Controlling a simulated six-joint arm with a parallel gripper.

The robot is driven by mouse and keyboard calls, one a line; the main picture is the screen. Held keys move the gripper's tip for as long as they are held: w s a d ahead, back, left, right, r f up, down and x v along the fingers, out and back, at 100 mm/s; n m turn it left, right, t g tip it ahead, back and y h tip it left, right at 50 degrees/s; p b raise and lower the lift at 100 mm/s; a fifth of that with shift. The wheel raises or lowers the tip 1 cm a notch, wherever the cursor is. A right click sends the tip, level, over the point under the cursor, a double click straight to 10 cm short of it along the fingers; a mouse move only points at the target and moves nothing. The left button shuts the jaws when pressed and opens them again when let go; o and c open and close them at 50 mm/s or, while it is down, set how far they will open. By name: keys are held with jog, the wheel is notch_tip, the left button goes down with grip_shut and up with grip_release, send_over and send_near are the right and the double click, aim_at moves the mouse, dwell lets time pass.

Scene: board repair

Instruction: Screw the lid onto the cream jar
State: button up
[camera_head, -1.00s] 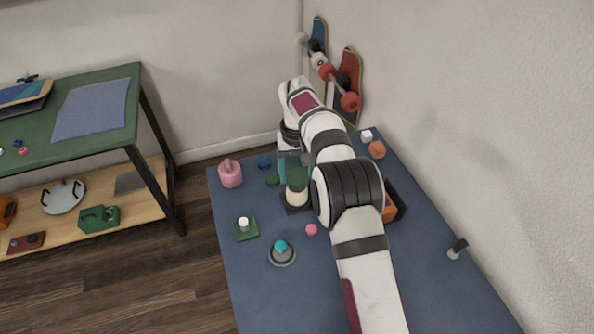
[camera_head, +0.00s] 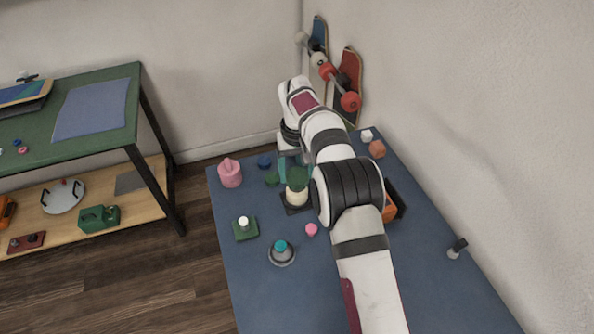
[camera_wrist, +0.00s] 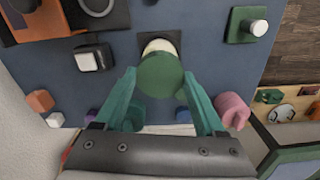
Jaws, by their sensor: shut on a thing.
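The cream jar (camera_head: 297,197) stands upright on a dark square base on the blue table. The round green lid (camera_head: 297,176) is right over the jar's top; I cannot tell whether it is seated or slightly above. In the wrist view the lid (camera_wrist: 160,77) covers much of the jar, and a pale strip of the jar (camera_wrist: 160,46) shows past its edge. My gripper (camera_wrist: 159,76) has its two teal fingers on either side of the lid, shut on it. In the head view my arm hides part of the gripper.
A pink container (camera_head: 230,174) stands left of the jar. A green block with a white knob (camera_head: 244,226), a grey round piece with a teal top (camera_head: 281,252) and a small pink piece (camera_head: 311,229) lie in front. An orange item (camera_head: 390,208) sits in a dark tray to the right.

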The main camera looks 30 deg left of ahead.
jog(key=shift+f, duration=1.35)
dwell(1.4)
dwell(0.4)
jog(key=o, duration=1.3)
jog(key=c, duration=1.2)
jog(key=shift+c, duration=0.3)
jog(key=m, duration=0.5)
jog(key=shift+m, duration=0.3)
jog(key=m, duration=0.7)
jog(key=shift+f, duration=0.1)
